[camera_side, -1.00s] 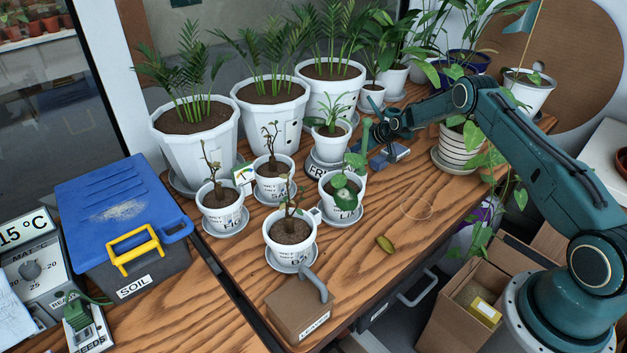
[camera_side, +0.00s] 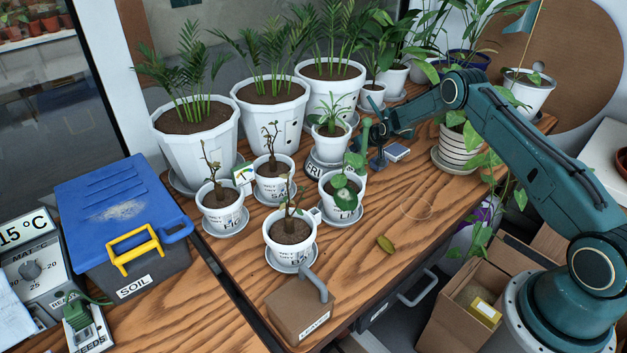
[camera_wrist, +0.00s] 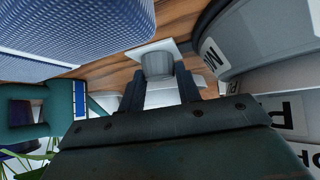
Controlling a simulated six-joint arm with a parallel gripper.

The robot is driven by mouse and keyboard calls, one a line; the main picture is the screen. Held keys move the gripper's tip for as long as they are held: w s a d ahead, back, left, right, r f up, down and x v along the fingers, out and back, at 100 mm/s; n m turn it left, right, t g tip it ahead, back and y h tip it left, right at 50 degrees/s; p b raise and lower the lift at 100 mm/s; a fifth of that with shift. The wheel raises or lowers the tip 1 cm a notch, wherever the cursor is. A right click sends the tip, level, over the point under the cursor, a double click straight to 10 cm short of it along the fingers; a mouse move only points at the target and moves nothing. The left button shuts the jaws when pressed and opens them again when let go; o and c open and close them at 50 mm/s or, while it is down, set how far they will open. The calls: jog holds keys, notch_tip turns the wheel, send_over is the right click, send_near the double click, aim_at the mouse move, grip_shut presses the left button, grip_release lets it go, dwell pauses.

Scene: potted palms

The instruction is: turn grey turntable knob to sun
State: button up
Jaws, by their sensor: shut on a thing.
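The turntable (camera_side: 331,163) is a dark round base under a white pot with a spiky plant in the side view. A label on its front edge reads "FRI". In the wrist view its curved grey rim (camera_wrist: 204,30) carries a partly visible label that seems to read "MO". A grey knob (camera_wrist: 158,64) on a pale plate shows beyond my fingers in the wrist view. My gripper (camera_wrist: 160,91) is shut on the knob, one dark finger at each side. In the side view my gripper (camera_side: 378,159) is low at the right of the turntable; the knob is hidden there.
A white pot with a leafy plant (camera_side: 344,187) stands close in front of the turntable. Large palm pots (camera_side: 268,113) stand behind it. A striped pot (camera_side: 457,148) is at the right. The wooden table (camera_side: 420,205) is mostly free at front right.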

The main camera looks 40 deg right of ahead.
jog(key=o, duration=1)
jog(key=shift+c, duration=0.2)
jog(key=v, duration=1.3)
jog(key=shift+s+r, duration=0.25)
jog(key=shift+s, duration=0.1)
jog(key=shift+r, duration=0.1)
